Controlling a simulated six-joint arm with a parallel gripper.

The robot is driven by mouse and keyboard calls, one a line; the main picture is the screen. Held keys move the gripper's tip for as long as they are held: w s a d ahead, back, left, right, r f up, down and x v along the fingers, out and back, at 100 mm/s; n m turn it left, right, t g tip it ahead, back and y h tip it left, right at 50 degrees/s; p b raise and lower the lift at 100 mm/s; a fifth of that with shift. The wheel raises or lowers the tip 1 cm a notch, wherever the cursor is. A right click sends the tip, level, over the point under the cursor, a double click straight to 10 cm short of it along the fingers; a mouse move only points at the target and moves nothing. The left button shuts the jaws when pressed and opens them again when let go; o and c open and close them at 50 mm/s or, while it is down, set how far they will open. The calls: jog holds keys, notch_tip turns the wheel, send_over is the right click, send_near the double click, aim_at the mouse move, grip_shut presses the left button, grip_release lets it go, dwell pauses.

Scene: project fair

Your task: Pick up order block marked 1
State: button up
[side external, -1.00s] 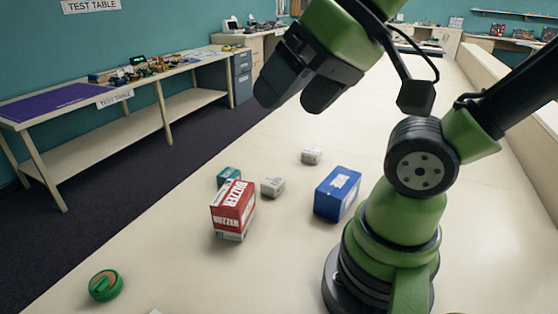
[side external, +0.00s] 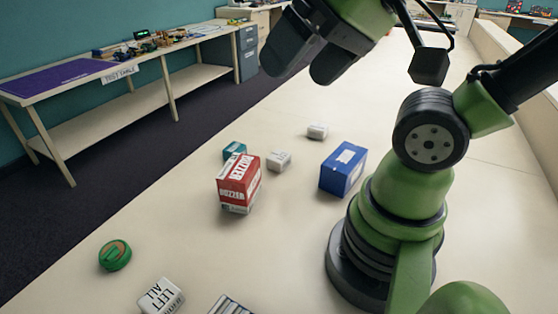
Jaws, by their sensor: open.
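My gripper (side external: 301,66) is high above the table at the top middle, pointing down and left, with its two dark fingers apart and nothing between them. Two small white blocks lie on the table below it: a nearer white block (side external: 278,161) and a farther white block (side external: 317,131). Their markings are too small to read, so I cannot tell whether either is the order block marked 1. A larger white block (side external: 160,297) with black lettering lies at the bottom left, partly cut off by the frame edge.
A red and white buzzer box (side external: 238,184) stands before a small teal box (side external: 234,150). A blue box (side external: 343,168) stands near my base. A green round object (side external: 115,255) lies at left. A striped item (side external: 230,305) is cut off below. The middle foreground is clear.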

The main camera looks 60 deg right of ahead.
jog(key=w+d+f+n+g+h, duration=0.1)
jog(key=w+d+f+g, duration=0.15)
jog(key=w+d, duration=0.3)
jog(key=w+d+f+g+h, duration=0.1)
jog(key=w+d+f+g, duration=0.1)
jog(key=w+d+f, duration=0.4)
jog(key=d+f+g, duration=0.1)
jog(key=d+f, duration=0.1)
jog(key=f, duration=0.2)
jog(key=w+d+f+n, duration=0.1)
jog(key=d+f, duration=0.2)
jog(key=f, duration=0.1)
jog(key=w+d+f+g, duration=0.1)
jog(key=d+f, duration=0.2)
jog(key=f, duration=0.1)
jog(key=shift+w+d+n+g, duration=0.15)
jog(key=shift+d+n+g, duration=0.05)
jog(key=shift+n+g, duration=0.2)
send_over(279, 155)
notch_tip(279, 155, down, 4)
jog(key=shift+a+f, duration=0.15)
jog(key=shift+f, duration=0.1)
notch_tip(279, 155, down, 6)
jog(key=shift+r, duration=0.1)
